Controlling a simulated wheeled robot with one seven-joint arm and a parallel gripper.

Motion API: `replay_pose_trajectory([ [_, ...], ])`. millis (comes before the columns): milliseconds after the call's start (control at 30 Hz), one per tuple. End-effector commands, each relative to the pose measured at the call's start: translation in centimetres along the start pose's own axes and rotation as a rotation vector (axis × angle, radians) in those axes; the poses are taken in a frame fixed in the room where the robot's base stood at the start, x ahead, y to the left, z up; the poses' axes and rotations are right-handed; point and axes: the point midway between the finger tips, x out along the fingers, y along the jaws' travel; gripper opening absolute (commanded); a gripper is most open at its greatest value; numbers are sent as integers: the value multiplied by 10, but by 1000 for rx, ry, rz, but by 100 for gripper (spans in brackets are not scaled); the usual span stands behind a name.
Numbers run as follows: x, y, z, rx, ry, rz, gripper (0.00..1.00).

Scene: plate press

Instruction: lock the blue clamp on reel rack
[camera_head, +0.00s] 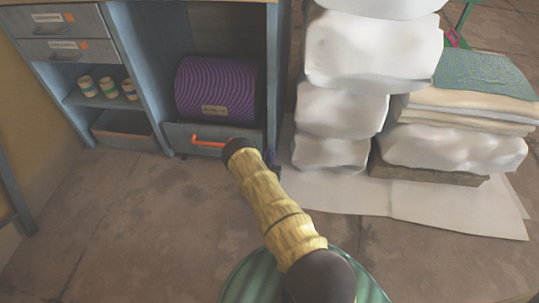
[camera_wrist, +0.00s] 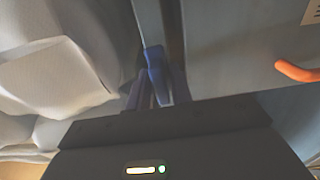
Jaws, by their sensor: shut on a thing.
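The blue clamp (camera_wrist: 154,62) shows in the wrist view as a small dark blue lever on the edge of a grey-blue post. My gripper (camera_wrist: 156,92) is shut on it, with its dark fingers on either side of the lower part. The reel rack (camera_head: 273,70) is the grey-blue cabinet bay at the upper middle of the head view. It holds a purple patterned reel (camera_head: 216,85). In the head view my arm hides most of my gripper and the clamp at the rack's lower right corner.
An orange handle (camera_head: 208,143) sticks out from the panel below the reel, left of my arm; it also shows in the wrist view (camera_wrist: 296,71). White wrapped bundles (camera_head: 340,110) are stacked close on the right. The floor (camera_head: 120,230) at the front left is clear.

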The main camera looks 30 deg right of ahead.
Motion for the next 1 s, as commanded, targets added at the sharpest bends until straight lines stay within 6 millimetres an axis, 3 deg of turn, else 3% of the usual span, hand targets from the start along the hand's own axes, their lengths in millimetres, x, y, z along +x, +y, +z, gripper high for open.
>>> replay_pose_trajectory([
  [567, -2, -1, 3, 45, -6, -2, 0],
  [600, -2, -1, 3, 45, -6, -2, 29],
  [633, -2, -1, 3, 44, -6, -2, 35],
  [1000, -4, 0, 0, 44, -3, -1, 35],
])
